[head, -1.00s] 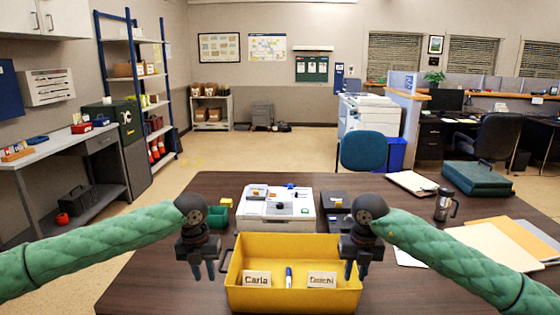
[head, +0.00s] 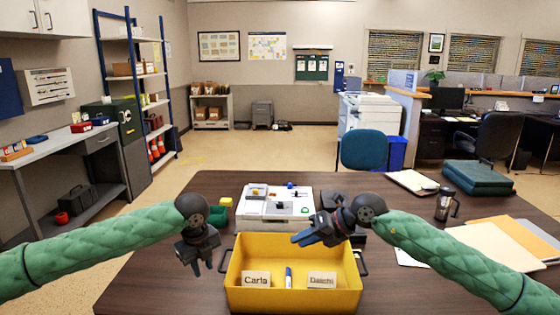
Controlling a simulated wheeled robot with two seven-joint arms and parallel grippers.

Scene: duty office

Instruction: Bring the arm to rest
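My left gripper (head: 203,267) hangs at the left of the yellow bin, fingers pointing down with a gap between them. It is open and empty. My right gripper (head: 298,240) is above the back right part of the yellow bin (head: 292,301), turned sideways with its fingers pointing left. In the bin are a name card reading "Carla" (head: 256,280), a second name card (head: 322,280) and a blue-and-white marker (head: 288,278).
Behind the bin stands a white tray (head: 262,221) with small items, partly hidden by my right gripper. A green container (head: 217,216) is to its left. A steel mug (head: 445,205), folders (head: 492,243) and a clipboard (head: 413,182) lie right. The table's left front is bare.

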